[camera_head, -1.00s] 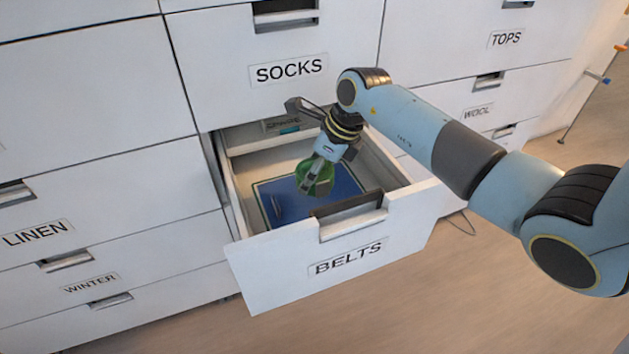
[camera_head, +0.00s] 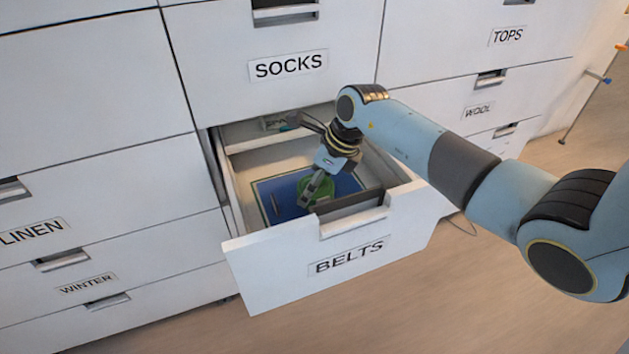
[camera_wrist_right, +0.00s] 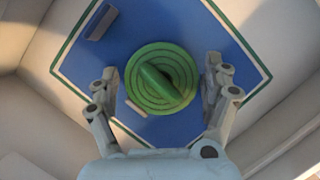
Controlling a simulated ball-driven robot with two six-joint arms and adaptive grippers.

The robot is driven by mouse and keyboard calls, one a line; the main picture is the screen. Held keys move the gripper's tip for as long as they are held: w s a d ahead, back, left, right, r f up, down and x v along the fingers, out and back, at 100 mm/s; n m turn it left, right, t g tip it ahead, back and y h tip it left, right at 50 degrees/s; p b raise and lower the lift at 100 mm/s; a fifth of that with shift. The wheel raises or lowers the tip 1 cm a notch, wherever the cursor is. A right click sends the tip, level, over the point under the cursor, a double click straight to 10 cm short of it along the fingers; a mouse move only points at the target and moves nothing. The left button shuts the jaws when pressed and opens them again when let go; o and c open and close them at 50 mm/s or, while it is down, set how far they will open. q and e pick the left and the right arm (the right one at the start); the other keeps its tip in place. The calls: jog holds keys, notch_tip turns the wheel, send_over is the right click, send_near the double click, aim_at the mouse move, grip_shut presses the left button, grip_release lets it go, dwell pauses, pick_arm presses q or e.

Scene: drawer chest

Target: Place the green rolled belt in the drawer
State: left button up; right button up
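The green rolled belt (camera_head: 318,193) lies on the blue mat (camera_head: 345,184) inside the open drawer labelled BELTS (camera_head: 275,268). In the right wrist view the belt (camera_wrist_right: 160,78) is a flat coil with a raised strip across its middle. My right gripper (camera_head: 314,190) reaches down into the drawer over the belt. In the wrist view its fingers (camera_wrist_right: 160,88) stand apart on either side of the coil, with gaps showing between them and it. The gripper partly hides the belt in the head view. My left gripper is not in view.
The drawer's front wall and handle recess (camera_head: 353,218) stand close in front of the gripper. The SOCKS drawer (camera_head: 275,90) above is closed.

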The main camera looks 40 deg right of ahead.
jog(key=shift+o, duration=1.2)
jog(key=shift+r, duration=0.2)
jog(key=p+v, duration=0.3)
jog(key=v, duration=0.9)
jog(key=shift+r, duration=0.4)
